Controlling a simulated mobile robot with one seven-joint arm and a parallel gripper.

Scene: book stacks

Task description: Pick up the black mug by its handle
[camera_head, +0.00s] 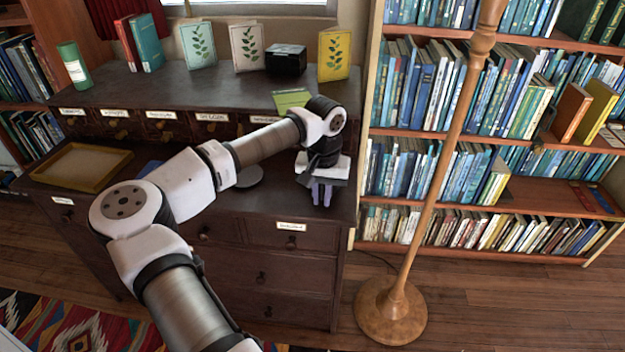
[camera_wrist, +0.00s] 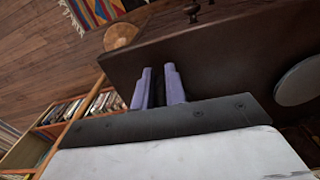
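I cannot make out a black mug in either view. My arm hides part of the dresser's lower ledge in the head view. My gripper (camera_head: 322,203) points down over the right front part of that ledge. Its two purple fingers also show in the wrist view (camera_wrist: 159,69), with a narrow dark gap between them. The gripper is slightly open, and I see nothing held between the fingertips. The dark dresser (camera_head: 262,219) is below and beside the fingers.
A grey disc (camera_head: 249,178) lies on the ledge, left of my gripper. A wooden tray (camera_head: 122,177) sits at the ledge's left. A black box (camera_head: 286,60) and several books stand on the upper top. A wooden pole stand (camera_head: 392,308) rises to the right.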

